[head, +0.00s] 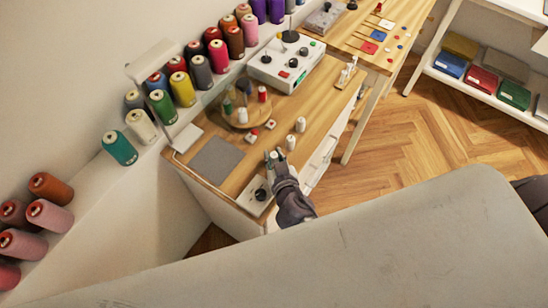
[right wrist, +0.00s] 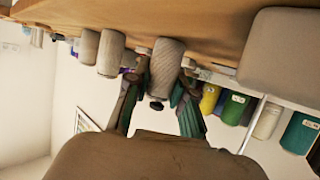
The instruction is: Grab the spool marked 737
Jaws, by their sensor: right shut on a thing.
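My right gripper (head: 276,165) reaches over the front edge of the wooden worktop and is shut on a pale spool. In the right wrist view the pale spool (right wrist: 166,66) stands between the two fingers of the right gripper (right wrist: 158,95), its wound side facing me. Two more pale spools stand apart from the gripper: a nearer one (head: 290,142) and a farther one (head: 300,124). No number can be read on any of these spools. My left gripper is not in view.
The worktop holds a round wooden stand (head: 240,112) with small spools, a grey mat (head: 215,160), a white control box (head: 285,62) and a smaller box with a black knob (head: 256,196). Large coloured cones line the wall ledge. Floor is free at right.

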